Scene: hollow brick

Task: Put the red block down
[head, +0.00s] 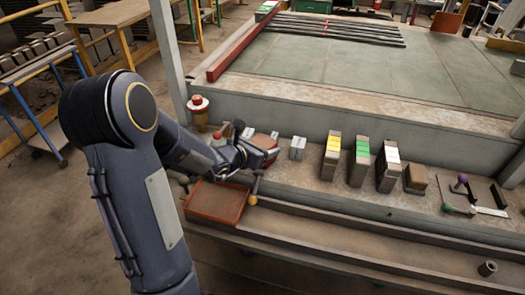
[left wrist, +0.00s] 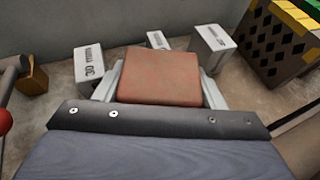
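The red block (left wrist: 160,78) is a flat reddish-brown piece between the two pale fingers of my left gripper (left wrist: 160,84), one finger along each side. In the head view the red block (head: 264,141) shows partly behind my left gripper (head: 262,153), over the ledge just left of a small white block. I cannot tell whether its underside touches the ledge. My right gripper is not in view.
Small grey-white blocks (left wrist: 89,65) stand close around the held block; one (head: 297,148) is just right of it. Hollow bricks with yellow (head: 332,156), green (head: 360,162) and white (head: 388,168) tops stand farther right. A red tray (head: 214,203) lies in front.

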